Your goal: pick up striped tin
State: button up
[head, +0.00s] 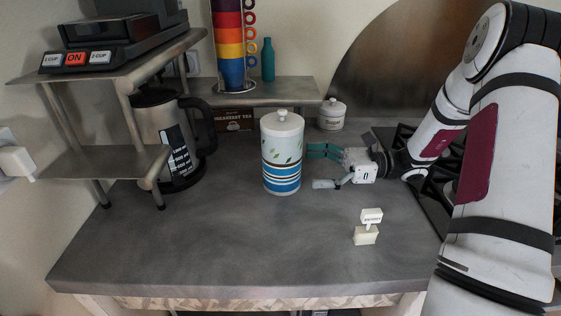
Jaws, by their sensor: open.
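The striped tin (282,153) stands upright on the dark counter near its middle. It is pale, with leaf marks at the top, blue, white and dark bands lower down, and a white knobbed lid. My gripper (322,167) is open to the right of the tin, its fingers pointing left at it. The far finger reaches close to the tin's right side; I cannot tell whether it touches. The near finger is lower in the picture and apart from the tin. Nothing is between the fingers.
A metal coffee pot (166,132) stands left, by a metal shelf (135,163). A small white lidded jar (332,114) and a tea box (234,119) are behind the tin. A small white block-like object (367,229) sits front right. The front left counter (170,250) is clear.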

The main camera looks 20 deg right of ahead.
aim_at(282, 168)
jog(key=shift+f+x, duration=0.2)
jog(key=shift+x, duration=1.7)
jog(key=shift+f+x, duration=0.2)
jog(key=shift+x, duration=1.7)
jog(key=shift+c, duration=0.2)
jog(key=c, duration=1.3)
